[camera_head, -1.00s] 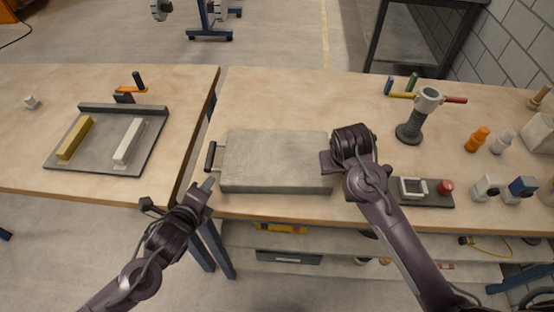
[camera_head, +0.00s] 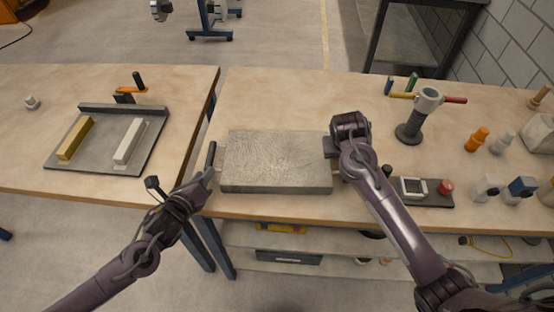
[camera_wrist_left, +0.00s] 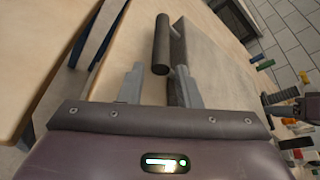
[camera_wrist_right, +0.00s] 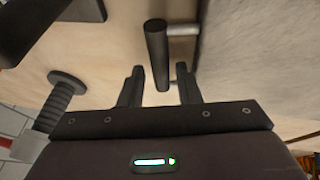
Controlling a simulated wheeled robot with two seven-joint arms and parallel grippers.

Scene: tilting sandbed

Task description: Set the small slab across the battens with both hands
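The small grey slab (camera_head: 277,160) lies flat on the right-hand workbench, with a dark bar handle on each short end. My left gripper (camera_head: 207,178) is at its left end. In the left wrist view, the handle (camera_wrist_left: 161,45) stands between the open fingers (camera_wrist_left: 160,88), near their tips. My right gripper (camera_head: 330,147) is at the slab's right end. In the right wrist view, the other handle (camera_wrist_right: 156,55) lies between the open fingers (camera_wrist_right: 160,85). The battens, one yellow (camera_head: 75,138) and one white (camera_head: 129,141), lie on a dark tray (camera_head: 98,162) on the left bench.
A gap (camera_head: 205,130) separates the two benches. A dark stand with coloured handles (camera_head: 410,125), a small panel with a red button (camera_head: 446,187) and orange and white bottles (camera_head: 477,140) are right of the slab. The left bench is mostly clear around the tray.

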